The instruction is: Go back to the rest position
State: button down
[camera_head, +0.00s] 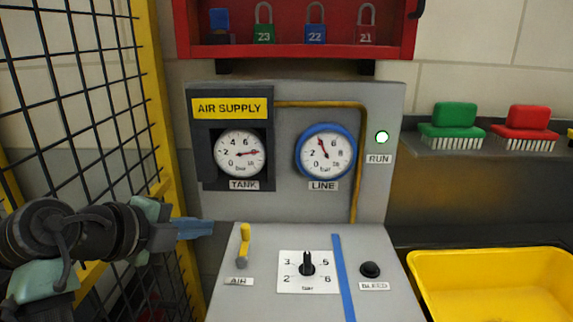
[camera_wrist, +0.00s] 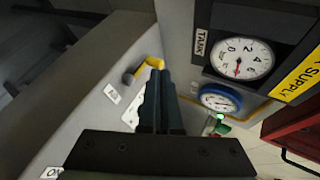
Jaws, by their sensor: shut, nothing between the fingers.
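My gripper (camera_head: 208,228) is at the left in the head view, shut and empty, its blue-grey fingers pointing right. It is left of the yellow AIR lever (camera_head: 244,243) and seems apart from it. In the wrist view the shut fingers (camera_wrist: 154,85) point toward the panel, and the lever (camera_wrist: 147,70) shows just past their tips. The air supply panel (camera_head: 285,220) carries a TANK gauge (camera_head: 240,153), a blue-rimmed LINE gauge (camera_head: 325,155), a black regulator knob (camera_head: 307,264) and a black BLEED button (camera_head: 370,269). The green RUN lamp (camera_head: 382,137) is lit.
A black mesh fence with a yellow post (camera_head: 158,110) stands close to my arm at the left. A red lock box (camera_head: 300,48) with padlocks hangs above the panel. At the right are a yellow bin (camera_head: 490,252) and green (camera_head: 454,115) and red (camera_head: 527,120) brushes on a shelf.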

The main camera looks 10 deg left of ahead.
jog(key=w+d+r+n+t+y, duration=0.1)
jog(key=d+r+n+t+y, duration=0.2)
jog(key=d+r+n+t, duration=0.75)
jog(key=s+d+r+n+t, duration=0.2)
jog(key=s+d+r+n, duration=0.15)
jog(key=s+r, duration=0.2)
jog(key=s+d+r+n+t+y, duration=0.1)
jog(key=s+d+r+n+t, duration=0.1)
jog(key=s+r+n, duration=0.4)
jog(key=s+d+r+n+t, duration=0.1)
jog(key=s+d+r, duration=0.25)
jog(key=r, duration=0.45)
notch_tip(320, 180, up, 18)
jog(key=s+n+t+p, duration=0.1)
jog(key=s+p, duration=0.1)
jog(key=p, duration=1.4)
jog(key=shift+f+y+p, duration=0.2)
jog(key=shift+y+p, duration=0.1)
jog(key=shift+p, duration=0.05)
jog(key=shift+s+a, duration=0.1)
